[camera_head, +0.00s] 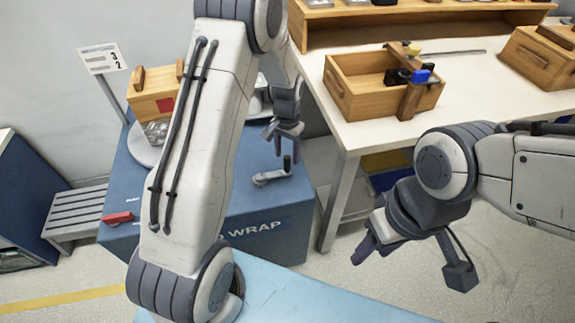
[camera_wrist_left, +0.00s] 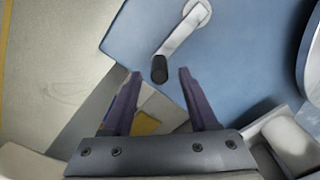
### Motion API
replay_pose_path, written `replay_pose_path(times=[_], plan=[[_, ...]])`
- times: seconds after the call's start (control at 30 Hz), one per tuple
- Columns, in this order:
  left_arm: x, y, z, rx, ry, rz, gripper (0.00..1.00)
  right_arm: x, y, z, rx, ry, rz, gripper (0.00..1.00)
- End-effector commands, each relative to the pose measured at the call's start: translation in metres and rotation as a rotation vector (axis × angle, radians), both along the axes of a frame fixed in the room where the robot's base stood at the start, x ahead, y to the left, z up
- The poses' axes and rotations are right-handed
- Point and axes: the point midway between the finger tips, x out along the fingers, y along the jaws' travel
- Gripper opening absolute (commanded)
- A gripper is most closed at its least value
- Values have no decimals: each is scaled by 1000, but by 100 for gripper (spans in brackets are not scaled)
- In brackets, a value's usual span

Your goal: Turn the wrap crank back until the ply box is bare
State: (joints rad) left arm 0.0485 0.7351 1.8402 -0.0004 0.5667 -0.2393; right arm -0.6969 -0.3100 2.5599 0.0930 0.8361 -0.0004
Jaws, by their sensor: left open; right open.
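The wrap crank (camera_head: 270,178) lies on top of the blue wrap station in the head view, its dark knob upright at the right end of its arm. In the left wrist view the crank's pale arm (camera_wrist_left: 182,36) ends in the dark knob, which appears between the fingertips. My left gripper (camera_head: 284,137) is open and above the crank; whether it touches the knob I cannot tell. The ply box (camera_head: 150,105) stands on the round turntable, with shiny clear film at its lower part; my left arm hides its right side. My right gripper (camera_head: 365,246) is open and empty.
The blue wrap station (camera_head: 285,235) carries a red piece (camera_head: 117,218) on its left. A white workbench (camera_head: 375,135) at the right holds a wooden crate (camera_head: 350,95) with dark and blue items. A grey slatted bench (camera_head: 75,215) stands at the left.

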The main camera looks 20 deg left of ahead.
Motion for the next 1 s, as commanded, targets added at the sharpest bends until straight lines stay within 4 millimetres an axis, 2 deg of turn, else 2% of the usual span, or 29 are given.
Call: replay_pose_path(times=[0.1,0.3,0.67,0.7,0.77,0.83,1.0], plan=[[-1,0,-23,0,3,0,60,0,0,-3,0,0,0,50],[0,0,-46,0,1,0,60,0,0,-4,0,0,0,50],[0,0,-52,0,-1,0,60,0,0,-4,0,0,0,50],[0,0,-52,0,-1,0,52,0,0,-4,0,0,0,50],[0,0,-52,0,-1,0,29,0,0,-4,0,0,0,50],[0,0,-52,0,-1,0,2,0,0,-4,0,0,0,50],[0,0,-52,0,-1,0,0,0,0,-4,0,0,0,50]])
